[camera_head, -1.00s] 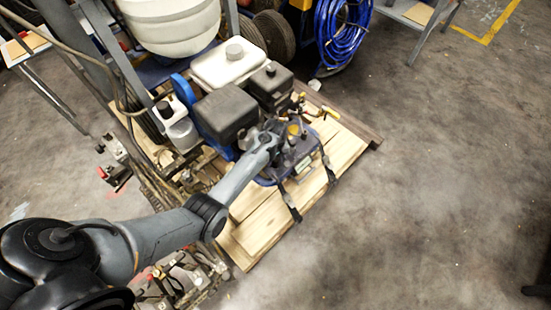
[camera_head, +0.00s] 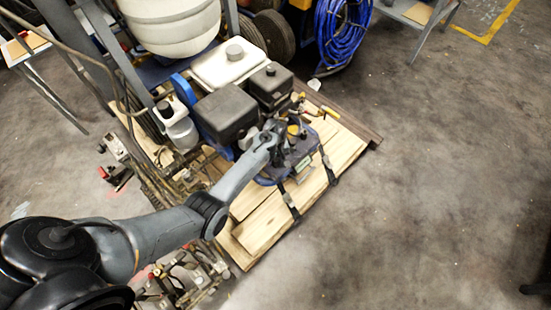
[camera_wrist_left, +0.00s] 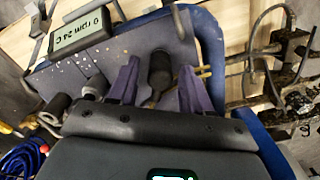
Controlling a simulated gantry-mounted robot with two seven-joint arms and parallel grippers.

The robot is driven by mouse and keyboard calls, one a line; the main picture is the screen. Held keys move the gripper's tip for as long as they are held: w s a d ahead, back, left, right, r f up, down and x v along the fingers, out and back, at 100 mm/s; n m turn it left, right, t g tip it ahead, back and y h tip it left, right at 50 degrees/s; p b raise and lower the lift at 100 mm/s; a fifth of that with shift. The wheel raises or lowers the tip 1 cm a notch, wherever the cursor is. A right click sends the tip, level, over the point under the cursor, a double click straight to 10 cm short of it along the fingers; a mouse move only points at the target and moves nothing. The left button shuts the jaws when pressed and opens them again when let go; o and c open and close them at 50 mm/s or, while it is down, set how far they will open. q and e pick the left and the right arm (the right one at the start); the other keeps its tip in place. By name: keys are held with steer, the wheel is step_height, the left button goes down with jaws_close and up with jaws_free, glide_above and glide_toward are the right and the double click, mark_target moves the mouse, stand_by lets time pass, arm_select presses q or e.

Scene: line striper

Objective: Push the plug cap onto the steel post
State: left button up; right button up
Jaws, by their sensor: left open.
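My left gripper (camera_head: 284,138) reaches over the blue-framed unit at the front of the machine. In the left wrist view its two purple fingers (camera_wrist_left: 158,88) are apart. A black, rounded cap-like piece (camera_wrist_left: 160,70), which looks like the plug cap, stands between them with a gap on each side. A thin yellowish lead or rod shows beside it. A short grey metal cylinder (camera_wrist_left: 96,86) lies just left of the left finger; I cannot tell whether it is the steel post. In the head view my arm and gripper hide the cap. My right gripper is not in view.
A digital readout (camera_wrist_left: 80,32) sits on the grey panel. The blue tube frame (camera_wrist_left: 212,50) runs close to the right finger. Black engine boxes (camera_head: 227,112) and a white tank (camera_head: 230,62) stand behind the gripper. The wooden pallet (camera_head: 262,228) lies below; the floor at right is clear.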

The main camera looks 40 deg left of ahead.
arm_select(q)
steer(key=shift+c, duration=0.5)
jaws_close()
steer(key=shift+r+p, duration=0.65)
steer(key=shift+p, duration=0.2)
steer(key=shift+r, duration=0.1)
steer(key=shift+r+p, duration=1)
steer(key=shift+p, duration=0.25)
steer(key=shift+r+p, duration=1.15)
steer(key=shift+p, duration=0.15)
